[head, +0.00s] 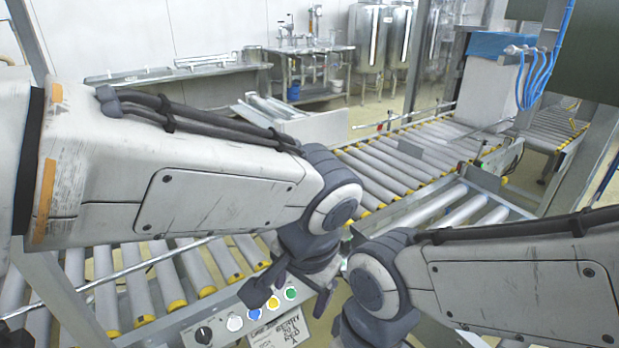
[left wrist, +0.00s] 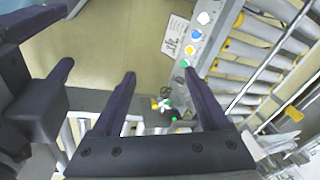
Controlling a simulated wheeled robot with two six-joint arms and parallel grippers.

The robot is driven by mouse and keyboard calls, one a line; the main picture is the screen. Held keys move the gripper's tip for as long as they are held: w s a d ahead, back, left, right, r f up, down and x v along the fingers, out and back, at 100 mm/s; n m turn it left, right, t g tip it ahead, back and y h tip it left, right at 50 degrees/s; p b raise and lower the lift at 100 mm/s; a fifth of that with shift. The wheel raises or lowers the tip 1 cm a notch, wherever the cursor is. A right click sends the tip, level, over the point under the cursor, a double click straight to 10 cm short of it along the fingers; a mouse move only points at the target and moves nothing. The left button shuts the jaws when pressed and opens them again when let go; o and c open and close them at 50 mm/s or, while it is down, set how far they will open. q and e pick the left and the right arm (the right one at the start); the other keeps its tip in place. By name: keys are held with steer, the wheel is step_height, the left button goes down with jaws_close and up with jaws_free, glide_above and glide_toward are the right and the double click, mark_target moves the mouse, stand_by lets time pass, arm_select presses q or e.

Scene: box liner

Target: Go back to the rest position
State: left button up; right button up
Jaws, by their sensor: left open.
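My left gripper (head: 290,288) hangs at the lower middle of the head view, in front of the control panel's coloured buttons. In the left wrist view its two dark fingers (left wrist: 159,76) stand apart with nothing held between them. My right arm comes in from the right, and its wrist runs off the bottom edge of the head view, so its fingers are hidden there. Dark gripper parts at the left edge of the left wrist view look like my right gripper, but they are cut off.
A panel with a black knob (head: 203,335) and several coloured buttons stands close below my left gripper. Roller conveyors (head: 400,165) run behind and to the left. A blue-lined box (head: 487,90) stands at the back right. Metal tanks (head: 383,40) and a steel table are farther back.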

arm_select(q)
steer(key=s+a+f+g+h+p, duration=0.25)
steer(key=s+f, duration=0.25)
steer(key=s, duration=0.5)
step_height(320, 180, up, 20)
steer(key=p, duration=1.8)
steer(key=shift+f+m, duration=0.2)
steer(key=shift+m, duration=0.1)
steer(key=shift+w, duration=0.1)
